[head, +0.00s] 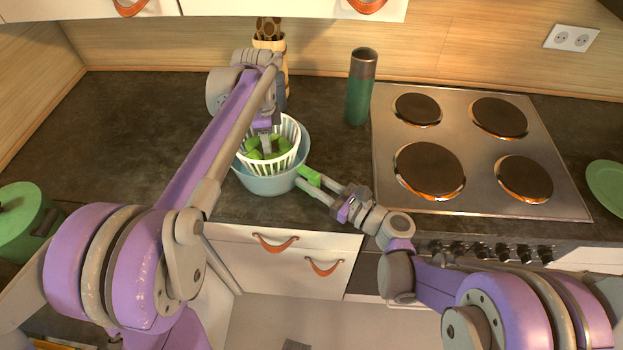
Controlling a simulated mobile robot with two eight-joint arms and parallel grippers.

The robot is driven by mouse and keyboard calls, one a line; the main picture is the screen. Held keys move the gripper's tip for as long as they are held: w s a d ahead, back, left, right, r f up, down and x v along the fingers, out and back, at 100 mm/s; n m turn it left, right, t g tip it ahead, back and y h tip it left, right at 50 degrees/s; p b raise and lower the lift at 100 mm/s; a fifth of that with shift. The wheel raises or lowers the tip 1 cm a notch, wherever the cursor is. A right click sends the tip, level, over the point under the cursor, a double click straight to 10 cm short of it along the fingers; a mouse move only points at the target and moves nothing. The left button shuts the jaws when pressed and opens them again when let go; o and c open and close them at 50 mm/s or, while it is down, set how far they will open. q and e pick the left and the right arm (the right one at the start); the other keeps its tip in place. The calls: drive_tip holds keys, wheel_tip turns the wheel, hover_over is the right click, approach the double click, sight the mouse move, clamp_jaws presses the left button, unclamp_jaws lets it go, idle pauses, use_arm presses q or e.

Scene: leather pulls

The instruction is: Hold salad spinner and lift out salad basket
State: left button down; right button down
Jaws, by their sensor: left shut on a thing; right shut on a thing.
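The salad spinner is a light blue bowl (269,186) on the dark counter, left of the stove. The white slatted salad basket (291,135) sits in its upper part, its rim above the bowl's rim. Green pieces (254,149) show inside the basket. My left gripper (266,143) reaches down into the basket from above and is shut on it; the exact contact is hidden. My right gripper (303,178) comes in from the right and is shut on the bowl's right rim, with a green part at its fingertip.
A green cylinder with a brown top (360,90) stands behind, next to the stove (480,150). A utensil holder (270,43) stands behind the bowl. A green pot (22,218) is at far left, a green plate (607,185) at far right. Counter left of the bowl is clear.

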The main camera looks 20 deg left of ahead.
use_arm(q)
drive_tip(key=shift+r, duration=3.35)
use_arm(e)
drive_tip(key=c, duration=0.6)
unclamp_jaws()
drive_tip(key=shift+o, duration=0.2)
drive_tip(key=v, duration=1.2)
use_arm(q)
drive_tip(key=shift+s+f, duration=0.1)
use_arm(e)
drive_tip(key=shift+s, duration=0.15)
